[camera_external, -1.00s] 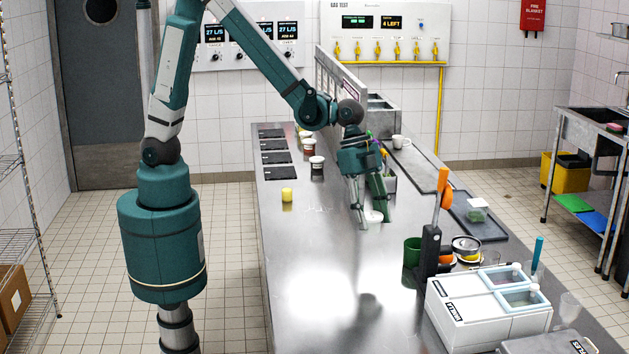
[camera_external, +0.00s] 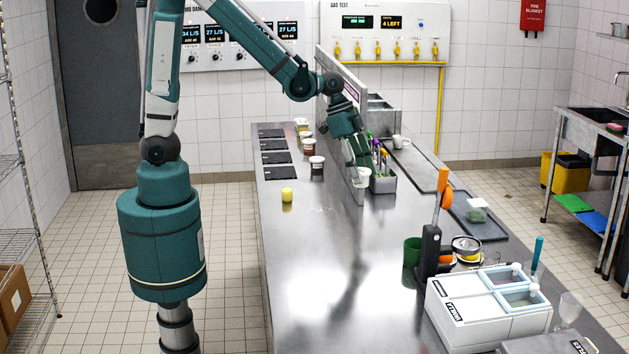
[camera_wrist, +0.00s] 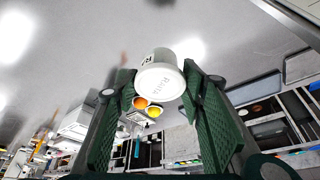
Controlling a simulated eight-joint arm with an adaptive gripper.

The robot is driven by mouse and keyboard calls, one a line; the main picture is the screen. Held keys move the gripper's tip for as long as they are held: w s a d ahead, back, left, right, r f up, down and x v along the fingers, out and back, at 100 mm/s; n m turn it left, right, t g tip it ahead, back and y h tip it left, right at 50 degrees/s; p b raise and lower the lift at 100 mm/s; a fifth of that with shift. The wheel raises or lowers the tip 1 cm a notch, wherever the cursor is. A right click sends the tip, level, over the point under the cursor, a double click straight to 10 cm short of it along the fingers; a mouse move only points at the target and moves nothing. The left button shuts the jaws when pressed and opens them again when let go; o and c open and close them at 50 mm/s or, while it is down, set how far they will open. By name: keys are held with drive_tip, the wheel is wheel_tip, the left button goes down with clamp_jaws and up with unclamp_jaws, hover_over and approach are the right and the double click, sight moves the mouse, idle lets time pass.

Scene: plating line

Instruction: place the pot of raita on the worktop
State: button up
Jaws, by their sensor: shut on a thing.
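In the external view the white pot (camera_external: 362,173) shows small at the fingertips of my gripper (camera_external: 361,168), in front of the metal holder. It appears to be above the steel worktop (camera_external: 315,250); the gap under it is hard to judge.
A metal holder (camera_external: 384,185) with coloured bottles stands just right of my gripper. A green cup (camera_external: 412,252) and white cooler (camera_external: 485,308) stand front right. The worktop's front middle is clear.

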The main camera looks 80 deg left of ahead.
drive_tip(key=s+a+r+n+y, duration=0.1)
drive_tip(key=s+a+n, duration=0.1)
drive_tip(key=a, duration=0.6)
drive_tip(key=s+a+r+n, duration=0.1)
drive_tip(key=s+a, duration=0.1)
drive_tip(key=a, duration=0.7)
drive_tip(key=a+f, duration=0.2)
drive_tip(key=a, duration=1.5)
drive_tip(key=s+a+f+b, duration=0.1)
drive_tip(key=a+f, duration=0.1)
drive_tip(key=a, duration=1.4)
drive_tip(key=s+a+f+n+b, duration=0.1)
drive_tip(key=a+f, duration=0.2)
drive_tip(key=a, duration=1.4)
drive_tip(key=shift+s+a+t, duration=0.15)
drive_tip(key=shift+a+t, duration=0.2)
drive_tip(key=shift+t, duration=0.05)
drive_tip(key=shift+f+b, duration=0.3)
drive_tip(key=shift+f, duration=2.85)
drive_tip(key=shift+f, duration=1.9)
drive_tip(key=shift+f, duration=0.15)
